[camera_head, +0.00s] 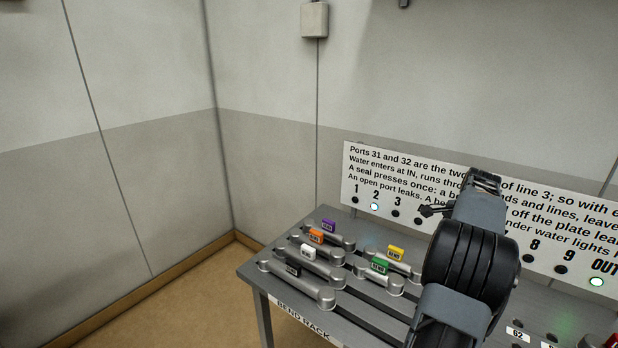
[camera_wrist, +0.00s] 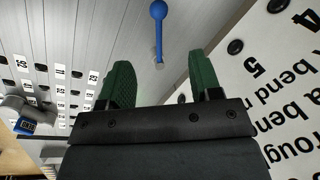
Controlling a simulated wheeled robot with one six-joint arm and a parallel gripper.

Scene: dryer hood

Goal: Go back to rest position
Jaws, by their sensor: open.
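In the head view my gripper (camera_head: 428,210) is at the end of my arm, in front of the white sign board (camera_head: 362,160) and above the back of the bench. In the wrist view its two green fingers (camera_wrist: 162,80) stand apart with nothing between them. A blue round-headed piece (camera_wrist: 158,12) shows beyond the fingertips, over the grey slatted surface, apart from them. My arm hides the middle of the sign and part of the bench.
The grey bench (camera_head: 262,284) has a bend rack at its left with several grey bends (camera_head: 300,285) carrying coloured tags. A grey fitting with a blue tag (camera_wrist: 25,125) shows in the wrist view. Numbered ports line the sign's lower edge. Floor (camera_head: 200,310) left of the bench is clear.

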